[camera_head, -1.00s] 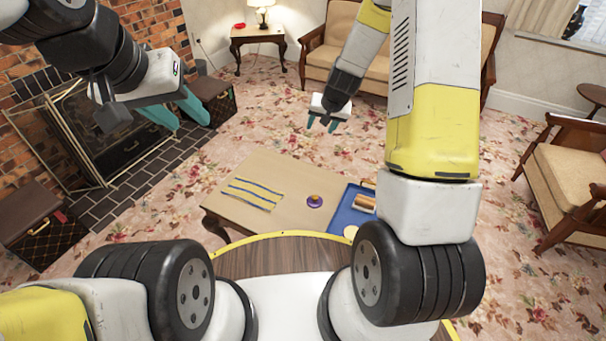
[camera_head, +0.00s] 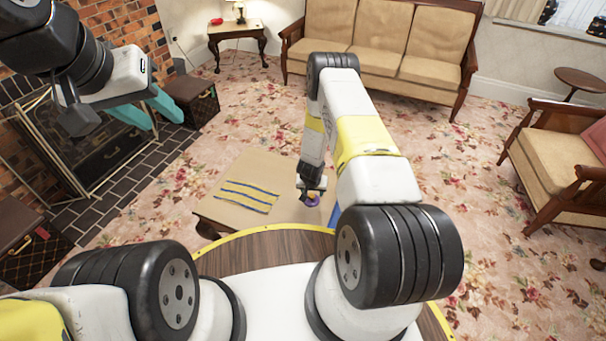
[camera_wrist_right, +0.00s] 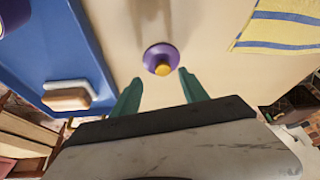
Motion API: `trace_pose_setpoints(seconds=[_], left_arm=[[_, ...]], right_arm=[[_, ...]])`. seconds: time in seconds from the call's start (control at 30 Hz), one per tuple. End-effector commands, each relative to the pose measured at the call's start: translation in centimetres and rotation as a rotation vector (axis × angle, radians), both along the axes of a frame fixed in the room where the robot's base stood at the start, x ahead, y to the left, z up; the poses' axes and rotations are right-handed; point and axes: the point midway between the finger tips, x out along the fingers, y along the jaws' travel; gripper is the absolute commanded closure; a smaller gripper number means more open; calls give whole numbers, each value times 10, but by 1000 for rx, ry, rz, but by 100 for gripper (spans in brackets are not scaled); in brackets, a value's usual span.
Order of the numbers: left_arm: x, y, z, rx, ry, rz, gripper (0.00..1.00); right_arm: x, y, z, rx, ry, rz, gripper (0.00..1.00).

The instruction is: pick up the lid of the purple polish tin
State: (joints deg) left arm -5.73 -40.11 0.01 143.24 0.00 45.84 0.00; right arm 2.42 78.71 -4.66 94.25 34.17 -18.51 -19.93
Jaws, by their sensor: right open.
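The purple polish tin (camera_wrist_right: 152,54) stands on the table in the right wrist view, its round purple lid topped by a small yellow knob (camera_wrist_right: 162,70). It also shows in the head view (camera_head: 313,202), partly covered by my right gripper. My right gripper (camera_wrist_right: 159,78) is open and empty, with its teal fingers pointing at the tin and the knob near the gap between the tips; I see no contact. My left gripper (camera_head: 164,118) is open and empty, held up at the left, far from the tin, in front of the fireplace.
The low table (camera_head: 235,215) carries a yellow cloth with blue stripes (camera_head: 248,195). A blue tray (camera_wrist_right: 75,40) lies beside the tin, holding a brush with a wooden body (camera_wrist_right: 66,99). A sofa (camera_head: 380,45), an armchair (camera_head: 555,160) and the fireplace surround the carpet.

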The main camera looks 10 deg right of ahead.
Motion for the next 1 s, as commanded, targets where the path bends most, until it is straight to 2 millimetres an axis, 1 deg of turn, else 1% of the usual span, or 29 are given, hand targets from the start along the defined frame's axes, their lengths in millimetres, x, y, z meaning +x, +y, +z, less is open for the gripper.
trace_pose_setpoints(seconds=[0.1, 0.2, 0.3, 0.57, 0.67, 0.7, 0.83, 1.0], left_arm=[[0, 0, 0, 0, 0, 0, 60], [0, 0, 0, 0, 0, 0, 60], [0, 0, 0, 0, 0, 0, 60], [0, 0, 0, 0, 0, 0, 60], [0, 0, 0, 0, 0, 0, 60], [0, 0, 0, 0, 0, 0, 60], [0, 0, 0, 0, 0, 0, 60], [0, 0, 0, 0, 0, 0, 60]], right_arm=[[8, 2, -18, 1, 2, 0, 48], [14, 1, -31, -1, 1, 0, 48], [17, 0, -39, 1, 2, 0, 48], [19, 0, -40, 0, 1, 0, 48], [19, 0, -40, 0, 1, 0, 66], [19, 0, -40, 0, 1, 0, 74], [19, 0, -40, 0, 1, 0, 99], [19, 0, -40, 0, 1, 0, 100]])
